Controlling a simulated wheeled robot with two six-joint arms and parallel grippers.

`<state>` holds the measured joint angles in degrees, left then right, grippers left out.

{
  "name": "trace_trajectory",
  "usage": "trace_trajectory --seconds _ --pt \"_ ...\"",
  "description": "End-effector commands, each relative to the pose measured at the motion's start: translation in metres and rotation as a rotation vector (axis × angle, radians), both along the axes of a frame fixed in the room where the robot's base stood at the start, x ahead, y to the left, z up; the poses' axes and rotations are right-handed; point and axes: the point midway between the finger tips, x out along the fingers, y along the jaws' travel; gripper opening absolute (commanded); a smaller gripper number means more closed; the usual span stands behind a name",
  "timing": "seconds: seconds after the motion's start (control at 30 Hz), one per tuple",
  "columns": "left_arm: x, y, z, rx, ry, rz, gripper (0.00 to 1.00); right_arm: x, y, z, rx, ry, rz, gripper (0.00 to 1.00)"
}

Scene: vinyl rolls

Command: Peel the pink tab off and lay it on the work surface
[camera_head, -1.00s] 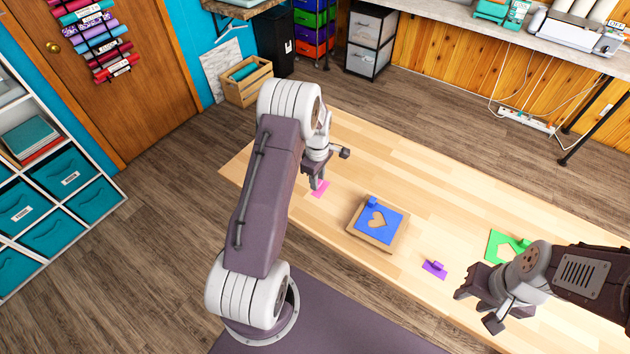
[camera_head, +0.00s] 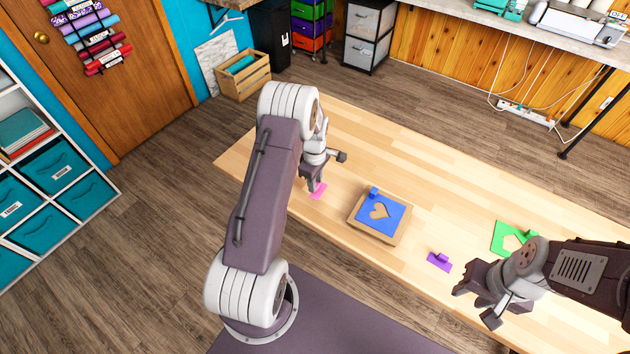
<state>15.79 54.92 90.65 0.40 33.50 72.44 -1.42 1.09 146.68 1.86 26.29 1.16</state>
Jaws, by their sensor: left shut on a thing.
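The pink tab (camera_head: 319,192) is at the left part of the wooden work surface (camera_head: 420,167). My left gripper (camera_head: 314,187) is right over it, fingers down, shut on the tab; the fingers hide part of it. The tab looks at or very near the surface; I cannot tell whether it touches. My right gripper (camera_head: 474,303) hangs over the near right edge of the work surface, away from the tab. It looks open and empty.
A wooden block (camera_head: 378,235) with a blue heart cut-out sheet (camera_head: 393,216) on top stands mid-surface. A purple tab piece (camera_head: 439,262) and a green sheet (camera_head: 507,237) lie to the right. The far side of the surface is clear.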

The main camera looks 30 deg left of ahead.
Motion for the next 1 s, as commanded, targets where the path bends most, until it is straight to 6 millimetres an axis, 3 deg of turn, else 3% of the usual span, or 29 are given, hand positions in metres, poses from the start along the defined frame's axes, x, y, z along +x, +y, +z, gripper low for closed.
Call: trace_trajectory --seconds 1.0 --pt "0.0 0.0 -0.01 0.0 0.0 0.0 0.0 0.0 0.0 -0.005 0.0 0.0 0.0 0.36"
